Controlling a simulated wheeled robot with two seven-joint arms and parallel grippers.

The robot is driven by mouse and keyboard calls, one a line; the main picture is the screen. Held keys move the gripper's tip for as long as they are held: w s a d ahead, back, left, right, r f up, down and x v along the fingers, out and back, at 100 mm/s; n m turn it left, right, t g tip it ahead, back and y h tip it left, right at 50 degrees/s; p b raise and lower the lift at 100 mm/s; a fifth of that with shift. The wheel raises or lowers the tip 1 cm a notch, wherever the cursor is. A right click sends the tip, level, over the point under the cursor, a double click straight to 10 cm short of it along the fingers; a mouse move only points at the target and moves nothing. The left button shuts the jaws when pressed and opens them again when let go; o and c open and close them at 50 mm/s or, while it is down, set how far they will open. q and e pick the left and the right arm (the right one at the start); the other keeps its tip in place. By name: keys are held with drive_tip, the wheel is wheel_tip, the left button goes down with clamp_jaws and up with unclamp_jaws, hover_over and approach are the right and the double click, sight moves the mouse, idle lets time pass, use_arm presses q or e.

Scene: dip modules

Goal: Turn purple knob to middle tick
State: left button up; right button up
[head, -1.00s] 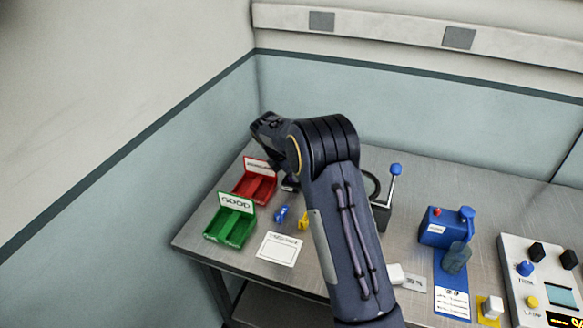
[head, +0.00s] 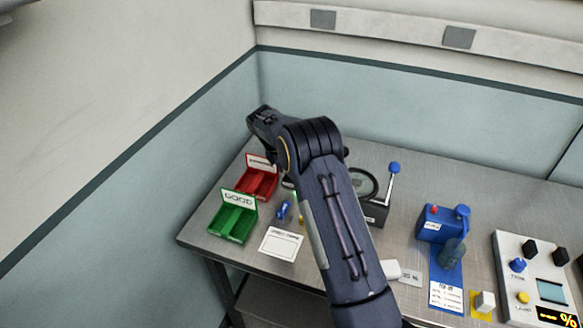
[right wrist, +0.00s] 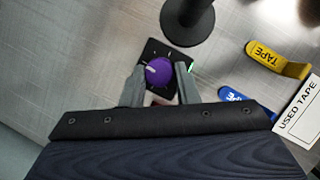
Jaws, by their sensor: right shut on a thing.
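The purple knob (right wrist: 158,73) sits on a small black plate (right wrist: 155,51) in the right wrist view. My right gripper (right wrist: 160,78) has one grey finger on each side of the knob and is shut on it. The fingers hide part of the plate, and I cannot make out its ticks or where the knob points. In the head view my right arm covers the knob and the fingertips. My left gripper is not in view.
A dark round stand (right wrist: 187,20) is close to the knob plate. Green (head: 232,217) and red (head: 259,182) bins stand left; a blue device (head: 435,224) and control panel (head: 541,290) stand right.

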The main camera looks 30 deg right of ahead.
drive_tip(key=o, duration=1)
drive_tip(key=shift+c, duration=0.2)
drive_tip(key=shift+r, duration=0.1)
drive_tip(key=b+v, duration=0.1)
drive_tip(key=v, duration=0.6)
drive_tip(key=shift+r, duration=0.35)
drive_tip(key=shift+a, duration=0.1)
